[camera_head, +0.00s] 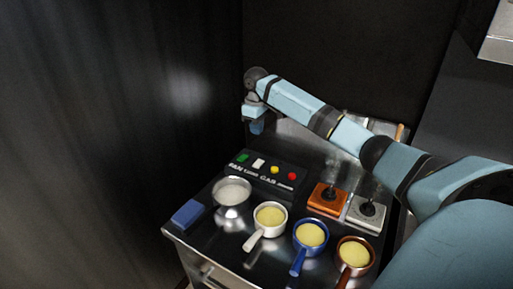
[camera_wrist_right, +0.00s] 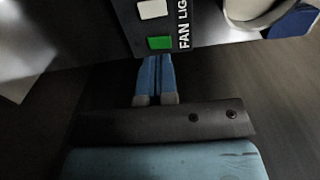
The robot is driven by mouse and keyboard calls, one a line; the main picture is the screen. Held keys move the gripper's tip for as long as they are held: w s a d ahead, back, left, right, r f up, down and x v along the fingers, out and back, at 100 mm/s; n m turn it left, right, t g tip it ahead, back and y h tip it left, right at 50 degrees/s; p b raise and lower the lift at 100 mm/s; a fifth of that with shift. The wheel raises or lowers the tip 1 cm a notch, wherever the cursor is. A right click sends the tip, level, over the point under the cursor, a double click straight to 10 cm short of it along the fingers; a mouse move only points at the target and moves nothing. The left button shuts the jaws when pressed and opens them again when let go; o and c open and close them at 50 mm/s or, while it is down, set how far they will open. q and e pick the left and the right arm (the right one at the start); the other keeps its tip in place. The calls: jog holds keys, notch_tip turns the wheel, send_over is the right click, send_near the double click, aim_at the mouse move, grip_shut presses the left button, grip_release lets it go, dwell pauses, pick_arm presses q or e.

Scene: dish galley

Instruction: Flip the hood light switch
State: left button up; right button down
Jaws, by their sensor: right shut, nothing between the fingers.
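A black switch panel (camera_head: 262,176) stands at the back of the steel counter, with green, white, yellow and red controls in a row. In the right wrist view, the white switch (camera_wrist_right: 153,9) is beside the letters "LIG", cut off by the frame edge. The green switch (camera_wrist_right: 159,43) is beside "FAN". My right gripper (camera_head: 257,128) is above and behind the panel's left end in the head view. In the wrist view its blue fingers (camera_wrist_right: 156,60) are together and empty, pointing toward the green switch. I cannot tell whether they touch the panel. My left gripper is not in view.
A steel pot (camera_head: 232,192), a blue block (camera_head: 187,214) and white, blue and brown pans (camera_head: 354,254) with yellow contents stand in front of the panel. Orange (camera_head: 326,199) and grey (camera_head: 367,213) boxes with dark tops are to its right. A dark wall borders the left.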

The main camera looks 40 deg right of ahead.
aim_at(258, 162)
notch_tip(258, 162, down, 13)
jog(key=shift+f+p, duration=0.2)
jog(key=shift+p, duration=0.6)
jog(key=shift+f+p, duration=0.1)
jog(key=shift+p, duration=0.25)
jog(key=shift+d, duration=0.1)
jog(key=shift+w+d+r, duration=0.2)
jog(key=shift+d+r, duration=0.05)
jog(key=shift+d, duration=0.35)
